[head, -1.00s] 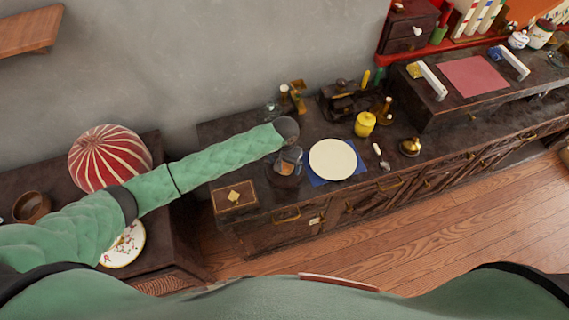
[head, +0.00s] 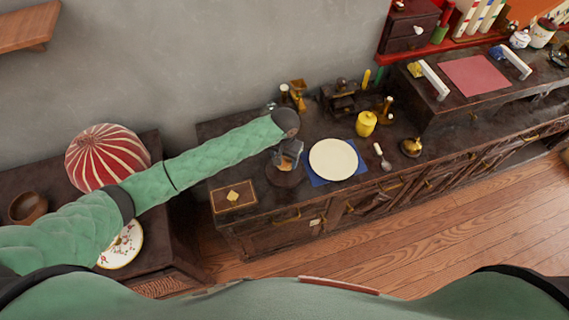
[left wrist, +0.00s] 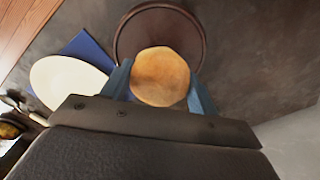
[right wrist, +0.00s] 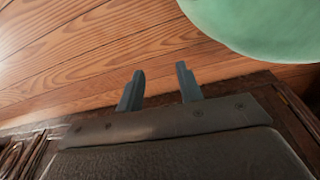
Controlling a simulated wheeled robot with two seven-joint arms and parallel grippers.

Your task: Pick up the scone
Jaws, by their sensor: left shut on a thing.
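The scone (left wrist: 160,76) is round and golden brown. It sits between the two blue-grey fingers of my left gripper (head: 289,152), which is shut on it. In the left wrist view it appears in front of a dark round board (left wrist: 128,42), and seems lifted above it. In the head view the gripper hides most of the scone, and the board (head: 276,180) shows beneath. My right gripper (right wrist: 158,88) is seen only in the right wrist view. Its fingers are apart with nothing between them, over wooden floor and a dark cabinet edge.
A cream plate (head: 333,160) on a blue napkin (head: 317,181) lies right of the board, with a spoon (head: 382,157) beyond. A wooden box (head: 233,196) stands at the counter's left end. A yellow jar (head: 366,123) and brass bell (head: 411,147) stand farther right.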

